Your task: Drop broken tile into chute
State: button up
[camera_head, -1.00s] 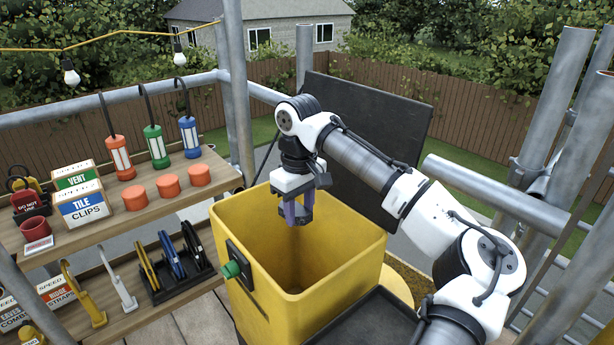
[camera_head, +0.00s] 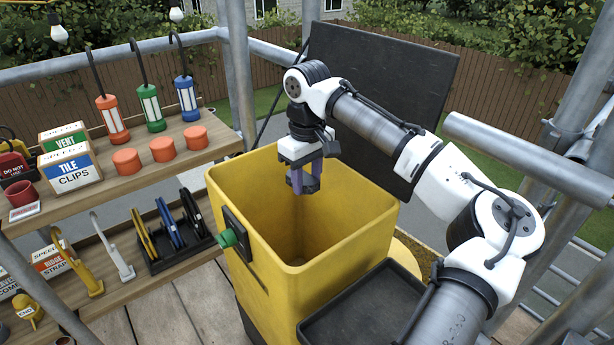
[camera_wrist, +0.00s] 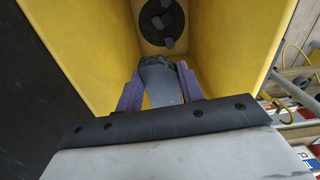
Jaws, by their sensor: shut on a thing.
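The chute is a tall yellow open-topped bin (camera_head: 345,245) with a green knob (camera_head: 228,239) on its left side. My gripper (camera_head: 304,188) points down inside the mouth of the bin, near its back wall. In the wrist view my gripper (camera_wrist: 160,85) has its purple fingers shut on a dark grey piece of broken tile (camera_wrist: 160,84) with a rough far edge. Below it, the wrist view shows a round black opening (camera_wrist: 163,18) with several grey pieces in it.
A black tray (camera_head: 365,305) adjoins the bin's front right. A dark panel (camera_head: 385,90) stands behind it. Scaffold pipes (camera_head: 530,160) stand at right.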

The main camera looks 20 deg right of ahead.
aim_at(307, 181)
jog(key=shift+f, duration=0.35)
jog(key=shift+r, duration=0.1)
jog(key=o, duration=1.1)
jog(key=shift+o, duration=0.2)
notch_tip(307, 181, up, 14)
jog(key=p, duration=0.1)
